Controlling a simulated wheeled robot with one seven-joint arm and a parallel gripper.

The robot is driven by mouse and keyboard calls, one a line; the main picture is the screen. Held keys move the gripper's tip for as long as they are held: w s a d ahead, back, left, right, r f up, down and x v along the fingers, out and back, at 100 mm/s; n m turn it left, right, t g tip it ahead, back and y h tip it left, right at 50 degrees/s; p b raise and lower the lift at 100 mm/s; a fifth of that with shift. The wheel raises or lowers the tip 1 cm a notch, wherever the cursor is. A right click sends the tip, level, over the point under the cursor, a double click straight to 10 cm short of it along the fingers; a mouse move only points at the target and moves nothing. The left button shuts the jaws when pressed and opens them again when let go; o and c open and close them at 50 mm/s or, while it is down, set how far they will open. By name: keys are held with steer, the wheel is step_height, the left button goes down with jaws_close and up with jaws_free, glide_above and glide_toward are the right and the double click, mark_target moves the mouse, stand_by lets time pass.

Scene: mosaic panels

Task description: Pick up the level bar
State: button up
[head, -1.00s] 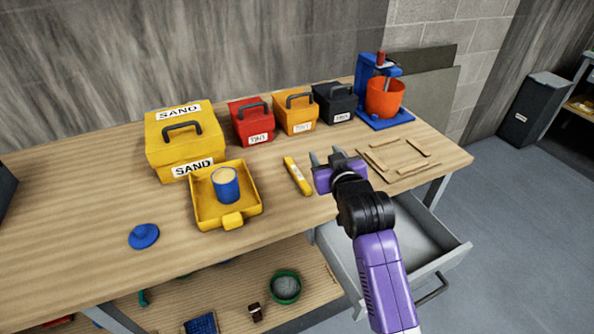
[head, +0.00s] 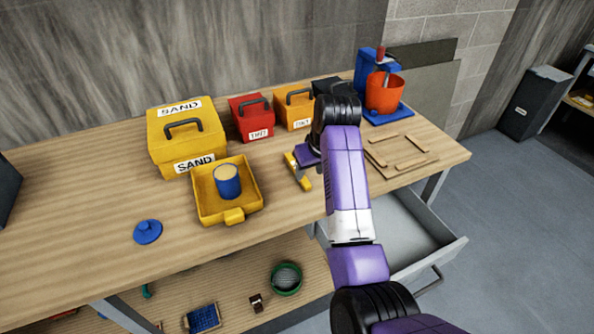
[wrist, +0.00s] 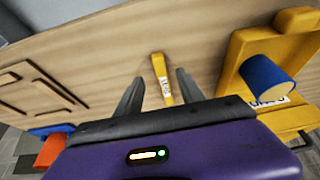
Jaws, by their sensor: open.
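The level bar is a small yellow bar (head: 303,180) with a pale label, lying on the wooden table (head: 90,190) to the right of the yellow tray. In the head view my gripper (head: 300,158) is over the bar's far end and hides part of it. In the wrist view the level bar (wrist: 161,80) shows between the two grey fingers of my gripper (wrist: 158,88). The fingers stand apart, one on each side of the bar, and hold nothing. I cannot tell how high the fingertips are above the table.
A yellow tray (head: 243,206) with a blue cup (head: 227,184) stands left of the bar. Behind are a yellow sand box (head: 168,143), red box (head: 250,122) and orange box (head: 294,108). A thin wooden frame (head: 385,158) lies right. An open drawer (head: 420,232) juts out below.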

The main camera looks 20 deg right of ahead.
mark_target(304, 179)
steer(key=shift+w+p+x, duration=0.2)
steer(key=shift+p+x, duration=0.1)
steer(key=shift+x, duration=1.2)
steer(key=shift+w+p+x, duration=0.15)
steer(key=shift+p+x, duration=0.1)
steer(key=shift+x, duration=1.25)
steer(key=shift+r, duration=0.15)
jaws_close()
